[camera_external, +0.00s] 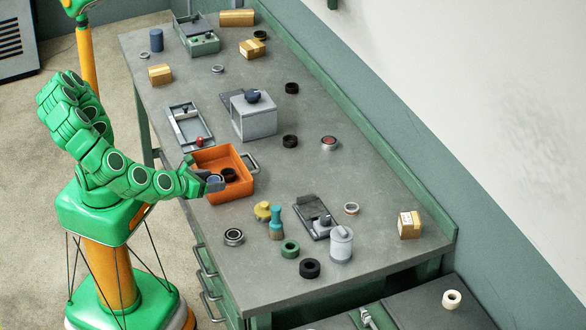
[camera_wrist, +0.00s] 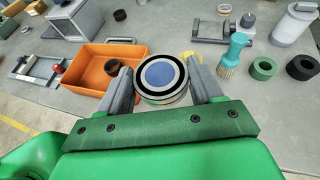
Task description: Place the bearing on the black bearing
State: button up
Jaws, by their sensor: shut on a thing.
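My gripper (camera_wrist: 160,78) is shut on a round bearing (camera_wrist: 160,76) with a silver rim, a black ring and a blue centre. In the external view my gripper (camera_external: 215,184) is at the front side of an orange tray (camera_external: 243,192). A black bearing (camera_external: 229,174) lies inside the tray; it also shows in the wrist view (camera_wrist: 112,67), left of the held bearing and apart from it. Another black ring (camera_external: 310,268) lies on the bench near the front, and more lie further back (camera_external: 290,141).
A grey box (camera_external: 254,119) stands behind the orange tray (camera_wrist: 88,91). A teal brush (camera_external: 276,222), a green ring (camera_external: 290,249), a silver bearing (camera_external: 233,237) and a grey canister (camera_external: 341,244) stand to the right.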

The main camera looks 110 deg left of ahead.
jog(key=s+d, duration=0.3)
jog(key=s, duration=0.4)
send_over(229, 236)
jog(key=s, duration=0.1)
notch_tip(229, 236, down, 9)
jog(key=shift+s+a+r, duration=0.15)
jog(key=shift+r, duration=0.05)
jog(key=shift+w+f, duration=0.75)
jog(key=shift+f, duration=1.6)
jog(key=shift+f, duration=0.2)
jog(key=o, duration=1.3)
jog(key=shift+c, duration=0.2)
jog(key=shift+r, duration=0.1)
